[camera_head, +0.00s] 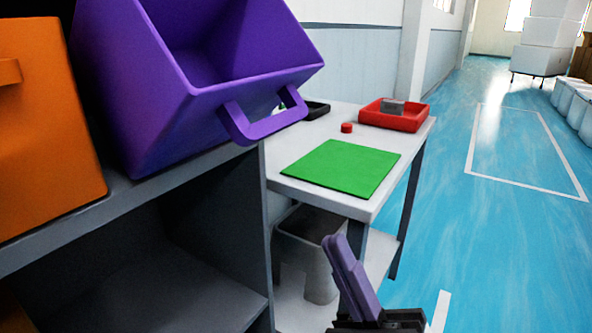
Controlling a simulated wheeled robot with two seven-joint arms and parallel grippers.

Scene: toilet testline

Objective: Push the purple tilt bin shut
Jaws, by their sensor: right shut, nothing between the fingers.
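The purple tilt bin (150,90) sits on the grey shelf unit at the upper left. It is tilted forward and open, so its hollow inside shows. Its loop handle (262,120) sticks out from the front toward the right. My right gripper (340,245) is at the bottom, right of centre. Its purple-grey fingers are shut together, point up and hold nothing. It is apart from the bin, below and to the right of the handle. My left gripper is not in the view.
An orange bin (45,130) stands left of the purple one on the shelf (130,195). A white table (375,200) behind holds a green mat (342,166), a red tray (385,120) and a small red piece (346,128). A grey waste bin (308,250) stands below. Blue floor at right is open.

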